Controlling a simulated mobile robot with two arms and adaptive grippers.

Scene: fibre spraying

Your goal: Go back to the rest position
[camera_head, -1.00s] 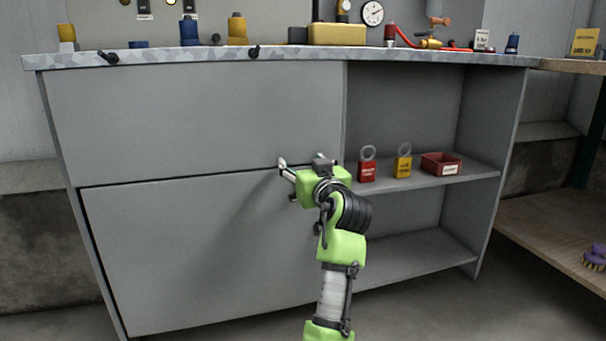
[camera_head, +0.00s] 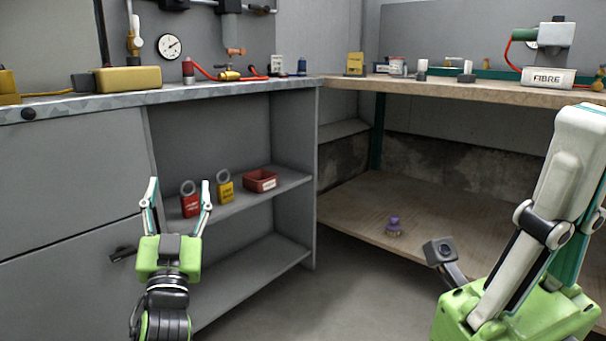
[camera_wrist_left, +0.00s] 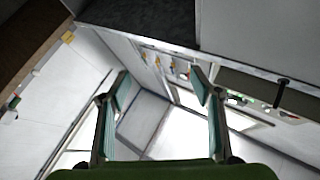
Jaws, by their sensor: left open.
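My left gripper (camera_head: 180,183) is open and empty, fingers up, in front of the grey cabinet (camera_head: 285,140). In the head view its fingers overlap the red padlock tag (camera_head: 191,206) on the shelf; contact cannot be told. In the left wrist view the two fingers of the left gripper (camera_wrist_left: 158,82) are spread, with nothing between them. My right gripper (camera_head: 560,200) looms large at the right edge, close to the camera, its white and teal fingers pointing up. They overlap side-on, so the gap between them does not show.
A black drawer handle (camera_head: 122,254) is left of my left gripper. A wooden bench (camera_head: 440,87) bears a FIBRE box (camera_head: 548,78). Floor between is clear.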

